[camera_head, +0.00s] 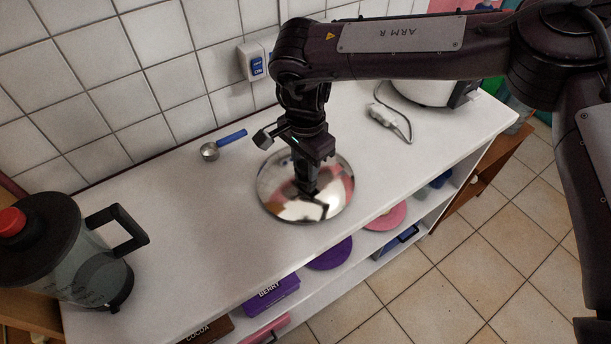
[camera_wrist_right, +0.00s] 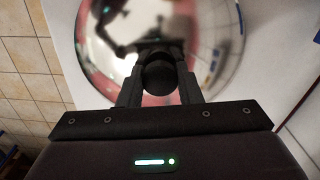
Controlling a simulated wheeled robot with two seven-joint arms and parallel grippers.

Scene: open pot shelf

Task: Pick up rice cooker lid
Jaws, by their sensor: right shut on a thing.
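The rice cooker lid (camera_head: 283,201) is a shiny round metal dome on the white counter, near the middle of the head view. It fills the top of the right wrist view (camera_wrist_right: 205,30). My right gripper (camera_head: 306,188) points down over the lid's centre and is shut on its dark round knob (camera_wrist_right: 158,76). Whether the lid touches the counter or is slightly raised is hard to tell. My left gripper is not in view.
A blender jug (camera_head: 85,262) stands at the left. A measuring scoop (camera_head: 222,145) lies behind the lid. A white cooker (camera_head: 425,92) and a corded plug (camera_head: 383,114) are at the right. Shelves below hold boxes (camera_head: 268,293). The counter's left half (camera_head: 190,220) is mostly clear.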

